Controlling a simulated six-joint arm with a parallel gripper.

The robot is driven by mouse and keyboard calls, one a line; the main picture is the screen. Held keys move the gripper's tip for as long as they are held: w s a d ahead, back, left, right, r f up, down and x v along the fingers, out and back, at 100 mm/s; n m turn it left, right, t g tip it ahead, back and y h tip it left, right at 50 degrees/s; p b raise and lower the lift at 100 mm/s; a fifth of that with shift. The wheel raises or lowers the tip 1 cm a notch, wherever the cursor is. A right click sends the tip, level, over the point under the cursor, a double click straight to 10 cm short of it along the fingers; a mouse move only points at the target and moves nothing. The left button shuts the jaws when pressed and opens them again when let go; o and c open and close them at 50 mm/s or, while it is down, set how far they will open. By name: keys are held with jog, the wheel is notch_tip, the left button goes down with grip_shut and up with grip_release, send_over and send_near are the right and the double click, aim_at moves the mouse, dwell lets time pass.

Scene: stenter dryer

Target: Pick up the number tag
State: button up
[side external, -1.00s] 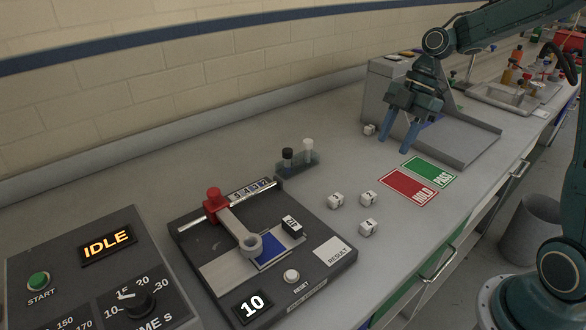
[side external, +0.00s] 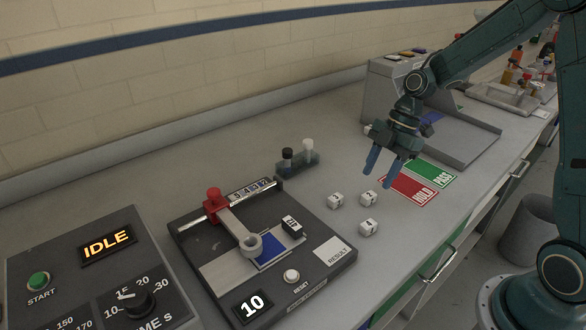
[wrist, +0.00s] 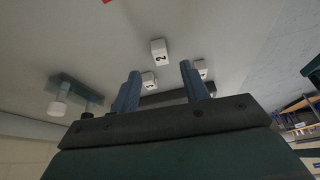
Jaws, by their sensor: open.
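Three small white number tags, shaped like cubes, lie on the grey bench in the side view: one at the left (side external: 336,200), one at the upper right (side external: 368,197) and one nearer the front (side external: 368,228). My gripper (side external: 379,178) is open and empty, above and just behind the upper right tag. In the wrist view, a tag reading 2 (wrist: 159,50) shows beyond the fingertips of my gripper (wrist: 160,68). Another tag (wrist: 149,80) shows between the fingers, and a third (wrist: 202,68) is partly hidden by the right finger.
The red HOLD card (side external: 408,190) and green PASS card (side external: 432,172) lie right of the tags. A dark tester (side external: 205,235) with a red-topped lever stands at left. A rack with two vials (side external: 298,165) stands behind. Bench between them is clear.

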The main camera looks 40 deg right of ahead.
aim_at(369, 194)
jog(key=shift+x, duration=2.6)
jog(key=shift+s+d, duration=0.1)
grip_shut()
jog(key=shift+r, duration=0.15)
notch_tip(369, 194, up, 20)
